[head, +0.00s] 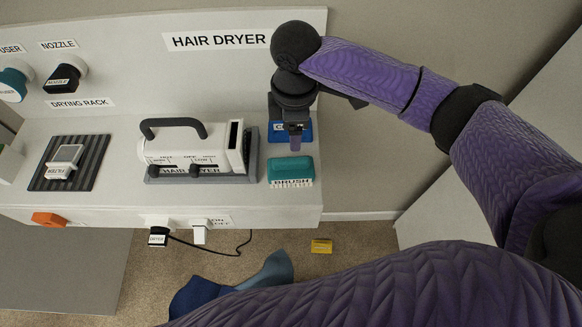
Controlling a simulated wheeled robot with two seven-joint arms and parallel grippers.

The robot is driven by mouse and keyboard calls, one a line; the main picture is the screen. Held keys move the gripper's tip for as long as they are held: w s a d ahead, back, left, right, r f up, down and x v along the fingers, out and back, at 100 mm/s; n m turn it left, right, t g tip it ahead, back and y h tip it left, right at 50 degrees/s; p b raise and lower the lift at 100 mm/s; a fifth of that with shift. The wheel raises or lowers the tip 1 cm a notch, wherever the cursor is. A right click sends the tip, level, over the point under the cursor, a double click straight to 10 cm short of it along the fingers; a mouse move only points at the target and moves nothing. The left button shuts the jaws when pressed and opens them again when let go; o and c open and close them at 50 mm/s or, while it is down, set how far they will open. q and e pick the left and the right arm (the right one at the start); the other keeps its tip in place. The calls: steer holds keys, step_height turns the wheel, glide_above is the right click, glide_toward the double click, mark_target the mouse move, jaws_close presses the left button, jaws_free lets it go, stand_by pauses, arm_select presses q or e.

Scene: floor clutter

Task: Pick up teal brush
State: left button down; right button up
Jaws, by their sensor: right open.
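The teal brush (291,166) lies on the white shelf near its right end, with pale bristles and a label reading BRUSH facing the front. My right gripper (296,141) is open and points down just behind the brush, apart from it in the picture. Its height above the shelf is hard to judge. It partly hides a blue item (306,130) with a white-lettered label. My left gripper is not in view.
A white hair dryer (190,142) rests in a grey holder left of the brush. A grey ribbed mat (92,172) with a white filter lies further left. An orange tag (49,219) is on the shelf's front edge. A yellow block (321,246) and dark-blue cloth (200,293) lie on the floor.

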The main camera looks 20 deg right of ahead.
mark_target(291, 159)
steer(key=f, duration=0.3)
steer(key=f+b, duration=0.1)
steer(key=f, duration=0.2)
steer(key=f+b, duration=0.1)
steer(key=f, duration=0.2)
steer(key=shift+s+a+f, duration=0.3)
steer(key=shift+a, duration=0.1)
jaws_close()
